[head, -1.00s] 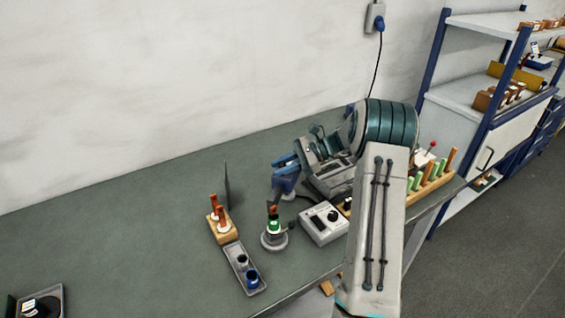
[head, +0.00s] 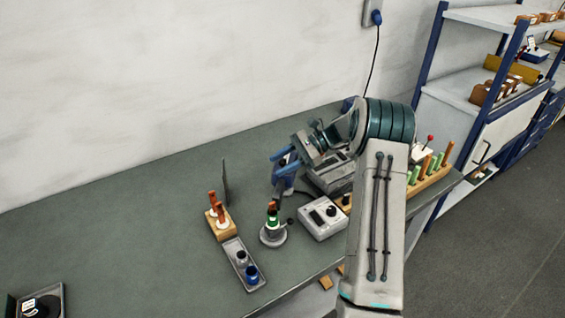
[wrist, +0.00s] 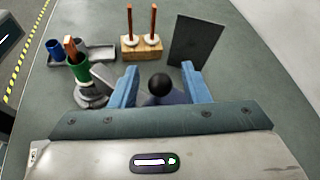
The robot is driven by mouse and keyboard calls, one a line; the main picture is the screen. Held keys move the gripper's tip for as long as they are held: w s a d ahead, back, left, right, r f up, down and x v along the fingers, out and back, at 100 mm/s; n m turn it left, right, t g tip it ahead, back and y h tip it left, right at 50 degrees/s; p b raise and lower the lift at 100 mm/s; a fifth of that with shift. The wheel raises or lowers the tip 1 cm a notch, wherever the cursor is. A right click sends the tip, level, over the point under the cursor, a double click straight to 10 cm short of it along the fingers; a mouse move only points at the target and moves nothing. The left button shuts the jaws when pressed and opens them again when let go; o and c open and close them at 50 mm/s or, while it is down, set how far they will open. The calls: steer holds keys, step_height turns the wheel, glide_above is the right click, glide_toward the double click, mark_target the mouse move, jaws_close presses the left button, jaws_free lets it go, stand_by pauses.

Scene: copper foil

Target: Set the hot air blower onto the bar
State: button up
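The hot air blower (head: 284,184) is dark blue-purple, with a nozzle at its lower left pointing toward the bar. In the wrist view its body (wrist: 165,98) and black round end lie between my fingers. The bar (head: 273,209) is copper-coloured with a green sleeve, upright in a round grey holder; it also shows in the wrist view (wrist: 70,47). The nozzle is close beside the sleeve; whether they touch is unclear. My gripper (head: 285,158), with blue fingers, is just above the blower. The fingers look spread, with a small gap beside the body.
A grey control box (head: 322,217) stands right of the holder. A wooden block with copper pegs (head: 220,229), a grey tray (head: 236,257) and an upright dark plate (head: 225,183) stand left. A peg rack (head: 432,178) is at right. The left worktop is mostly clear.

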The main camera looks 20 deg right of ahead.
steer(key=b+v, duration=0.2)
steer(key=v, duration=1.1)
steer(key=shift+d+r, duration=0.15)
steer(key=shift+d, duration=0.2)
steer(key=s+a+r+n+h, duration=0.35)
steer(key=s+a, duration=0.25)
steer(key=a, duration=0.2)
steer(key=s+a+r+n+h, duration=0.3)
steer(key=s+a+h, duration=0.1)
steer(key=s+a, duration=0.25)
steer(key=s+a+f+n+t+h, duration=0.1)
steer(key=s+f+n+h, duration=0.1)
steer(key=s, duration=0.8)
steer(key=s+a+f+n+t+h, duration=0.2)
steer(key=s+n+h, duration=0.2)
steer(key=s+n, duration=0.3)
steer(key=s, duration=0.3)
steer(key=shift+a+f+t, duration=0.2)
steer(key=shift+t, duration=0.1)
